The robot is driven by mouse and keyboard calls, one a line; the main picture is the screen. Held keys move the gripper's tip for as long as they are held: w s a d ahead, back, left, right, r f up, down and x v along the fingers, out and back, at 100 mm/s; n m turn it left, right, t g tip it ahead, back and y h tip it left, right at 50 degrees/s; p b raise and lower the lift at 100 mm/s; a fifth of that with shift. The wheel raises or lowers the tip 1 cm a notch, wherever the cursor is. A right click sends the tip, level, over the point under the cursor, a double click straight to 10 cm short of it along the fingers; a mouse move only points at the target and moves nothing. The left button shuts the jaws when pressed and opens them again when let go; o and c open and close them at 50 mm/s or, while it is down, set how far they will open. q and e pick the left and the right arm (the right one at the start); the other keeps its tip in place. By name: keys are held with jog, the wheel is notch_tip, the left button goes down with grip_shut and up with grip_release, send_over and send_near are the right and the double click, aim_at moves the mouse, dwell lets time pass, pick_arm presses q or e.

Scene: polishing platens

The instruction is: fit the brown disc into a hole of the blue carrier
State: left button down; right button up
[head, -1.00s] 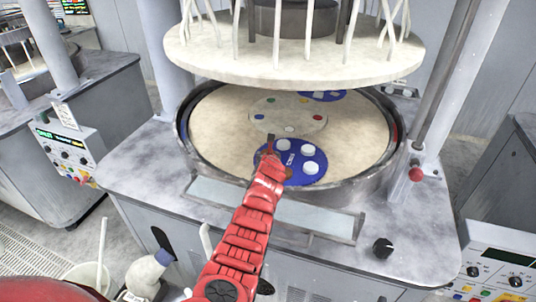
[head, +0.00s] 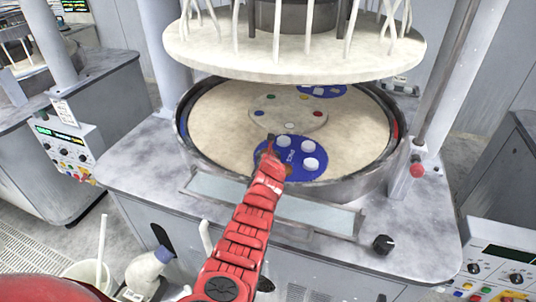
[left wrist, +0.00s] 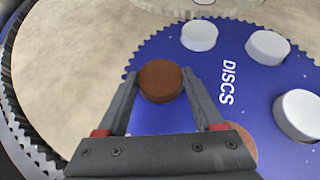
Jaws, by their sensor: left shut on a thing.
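My left gripper (left wrist: 160,78) is shut on the brown disc (left wrist: 160,82), which sits between its fingertips. In the left wrist view the disc appears over the left edge of the toothed blue carrier (left wrist: 190,68); its height above the carrier is unclear. The carrier bears the word DISCS and white discs (left wrist: 268,47). A brownish round spot (left wrist: 246,146) on it is partly hidden by my gripper; I cannot tell whether it is a hole. In the head view my left gripper (head: 269,144) reaches the left side of the carrier (head: 318,174). My right gripper is not in view.
The carrier lies on the beige round platen (head: 215,130) inside a raised grey rim. A large upper plate (head: 290,62) hangs above. A second blue carrier (head: 335,90) lies at the back. A central plate (head: 290,118) with coloured dots lies between them.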

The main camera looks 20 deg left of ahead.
pick_arm(q)
jog(key=shift+f, duration=0.2)
grip_release()
jog(key=shift+s, duration=0.15)
jog(key=shift+s+d+r, duration=0.2)
jog(key=shift+s+r, duration=0.15)
jog(key=shift+s, duration=0.2)
jog(key=v, duration=0.2)
jog(key=shift+s+r, duration=0.15)
jog(key=shift+s, duration=0.05)
jog(key=b+v, duration=0.5)
jog(key=v, duration=0.8)
jog(key=shift+s+r, duration=0.25)
jog(key=shift+r, duration=0.15)
